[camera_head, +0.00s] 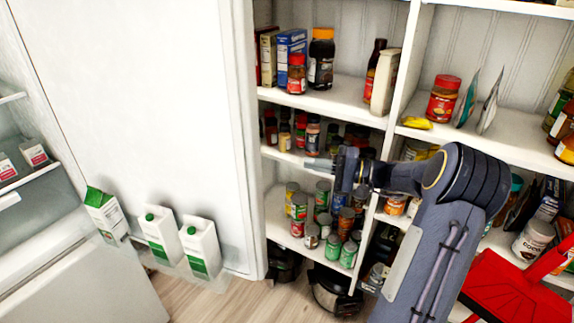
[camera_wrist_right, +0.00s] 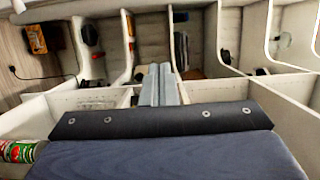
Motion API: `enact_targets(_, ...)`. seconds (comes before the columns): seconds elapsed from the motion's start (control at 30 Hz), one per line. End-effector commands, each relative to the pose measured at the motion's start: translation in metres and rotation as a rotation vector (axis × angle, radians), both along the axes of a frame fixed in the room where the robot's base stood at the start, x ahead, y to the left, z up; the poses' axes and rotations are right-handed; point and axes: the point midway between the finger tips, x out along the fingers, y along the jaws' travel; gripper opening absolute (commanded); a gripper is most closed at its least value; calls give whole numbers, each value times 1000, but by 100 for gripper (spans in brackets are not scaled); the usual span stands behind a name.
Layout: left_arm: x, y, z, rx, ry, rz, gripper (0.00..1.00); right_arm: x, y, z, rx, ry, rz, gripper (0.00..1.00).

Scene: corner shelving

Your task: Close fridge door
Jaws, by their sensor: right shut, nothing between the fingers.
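The fridge door (camera_head: 150,110) is a large white panel standing open, its inner face toward me. Milk cartons (camera_head: 160,238) with green caps stand in a clear bin low on it. The fridge's open interior (camera_head: 35,205) shows at the left edge, with shelves and small cartons. My right gripper (camera_head: 314,163) is to the right of the door, in front of the shelving, fingers pointing left. It is shut and empty, apart from the door in the picture. Its closed fingers show in the right wrist view (camera_wrist_right: 160,84). My left gripper is out of view.
White corner shelving (camera_head: 402,75) with jars, bottles and cans fills the right side, close behind my right arm. A red object (camera_head: 515,290) is at the lower right. Dark pots (camera_head: 335,290) stand under the shelves. Wooden floor (camera_head: 235,300) shows below the door.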

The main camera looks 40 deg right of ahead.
Motion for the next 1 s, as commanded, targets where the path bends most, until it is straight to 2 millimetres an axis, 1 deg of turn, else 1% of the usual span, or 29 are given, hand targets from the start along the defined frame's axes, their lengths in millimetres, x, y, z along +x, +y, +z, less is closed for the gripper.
enact_targets(0.17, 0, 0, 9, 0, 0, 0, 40, 22, 20, 3, 2, 0, 8, 0)
enact_targets(0.4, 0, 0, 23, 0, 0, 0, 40, 64, 53, 4, 1, 2, 9, 0)
enact_targets(0.5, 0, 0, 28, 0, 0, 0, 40, 76, 65, 4, 2, 3, 8, 0)
enact_targets(0.6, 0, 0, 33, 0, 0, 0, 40, 66, 79, 3, 1, 4, 5, 0)
enact_targets(0.7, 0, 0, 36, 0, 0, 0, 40, 62, 89, 3, 0, 4, 5, 0)
enact_targets(0.8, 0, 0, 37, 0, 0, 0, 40, 59, 94, 1, 0, 4, 5, 0)
enact_targets(1.0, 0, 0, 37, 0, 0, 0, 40, 58, 97, 1, -2, 2, 4, 0)
